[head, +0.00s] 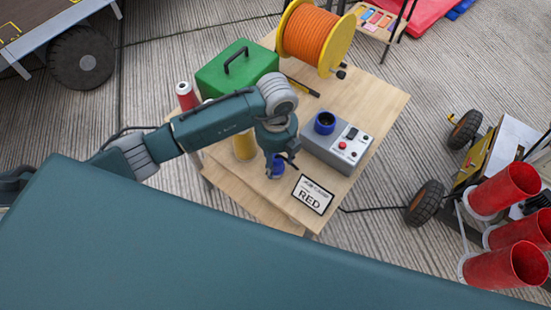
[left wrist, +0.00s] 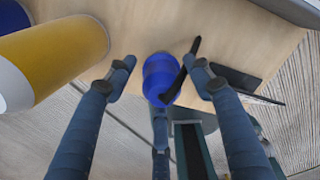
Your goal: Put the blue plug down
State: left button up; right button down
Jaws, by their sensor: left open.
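The blue plug (head: 277,171) is at the near edge of the wooden table (head: 372,96), under my left gripper (head: 279,160). In the left wrist view the blue plug (left wrist: 161,78) is between the two spread fingertips (left wrist: 160,72), with a gap on each side. A dark strip, perhaps its cable, passes beside it. The left gripper is open and holds nothing. The plug appears to rest on the wooden top, though its underside is hidden. The right gripper is not in view.
A grey control box (head: 338,147) with a blue socket (head: 325,122) stands to the right. A yellow cylinder (left wrist: 62,55) is close by on the left. A green case (head: 237,68) and an orange cable reel (head: 316,38) stand behind.

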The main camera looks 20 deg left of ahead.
pick_arm(q)
notch_tip(320, 180, up, 12)
jog(key=p, duration=0.9)
jog(key=shift+r, duration=0.15)
